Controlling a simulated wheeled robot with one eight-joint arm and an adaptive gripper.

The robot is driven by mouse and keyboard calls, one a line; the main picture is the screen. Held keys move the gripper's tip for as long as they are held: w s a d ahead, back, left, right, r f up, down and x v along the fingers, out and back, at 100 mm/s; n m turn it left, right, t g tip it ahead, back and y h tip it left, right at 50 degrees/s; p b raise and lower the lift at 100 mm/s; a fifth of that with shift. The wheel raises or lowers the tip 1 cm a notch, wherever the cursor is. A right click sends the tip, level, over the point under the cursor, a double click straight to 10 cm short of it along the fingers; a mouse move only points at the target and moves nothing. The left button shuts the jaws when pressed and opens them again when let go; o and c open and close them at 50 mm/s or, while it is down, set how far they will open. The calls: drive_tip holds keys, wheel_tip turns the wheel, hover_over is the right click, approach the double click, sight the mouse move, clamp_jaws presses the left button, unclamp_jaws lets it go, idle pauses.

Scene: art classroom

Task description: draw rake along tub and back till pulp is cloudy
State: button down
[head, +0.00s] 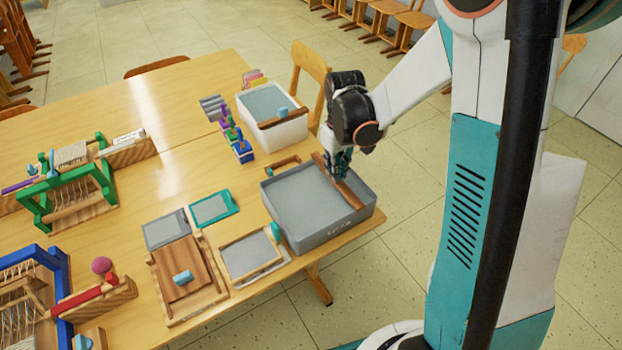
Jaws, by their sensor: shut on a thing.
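The grey tub (357,223) stands near the table's right edge, full of flat grey pulp (305,203). The rake (351,195) shows as a brown wooden bar set slantwise across the tub's right part, low at the pulp. My gripper (339,172) reaches down over the tub's far right part and is shut on the rake. The fingers hide the rake's middle and the exact grip. Whether the rake dips below the pulp surface cannot be told. The pulp looks even grey, with no clear swirls.
A white tub (285,134) with grey content, a wooden bar and a blue piece stands behind. Bottles in a blue rack (243,151) stand to its left. Framed screens (250,257) and a wooden press board (185,275) lie left of the grey tub. A chair (311,70) stands behind the table.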

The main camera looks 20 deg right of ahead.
drive_tip(key=shift+w+d, duration=0.25)
drive_tip(key=shift+d, duration=0.65)
drive_tip(key=shift+w+d, duration=0.2)
drive_tip(key=shift+d, duration=0.65)
drive_tip(key=shift+w+d, duration=0.25)
drive_tip(key=shift+d, duration=0.65)
drive_tip(key=c, duration=1.6)
unclamp_jaws()
drive_tip(key=shift+d, duration=0.15)
drive_tip(key=shift+c, duration=0.2)
drive_tip(key=shift+r, duration=0.1)
wheel_tip(320, 180, up, 12)
drive_tip(key=s+a+r+m+t, duration=0.1)
drive_tip(key=s+a+r+t, duration=0.2)
drive_tip(key=s, duration=0.6)
drive_tip(key=s+a+r+m+t, duration=0.2)
drive_tip(key=s+a+r+t, duration=0.2)
drive_tip(key=s, duration=0.6)
drive_tip(key=shift+a+r, duration=0.15)
drive_tip(key=shift+a, duration=0.35)
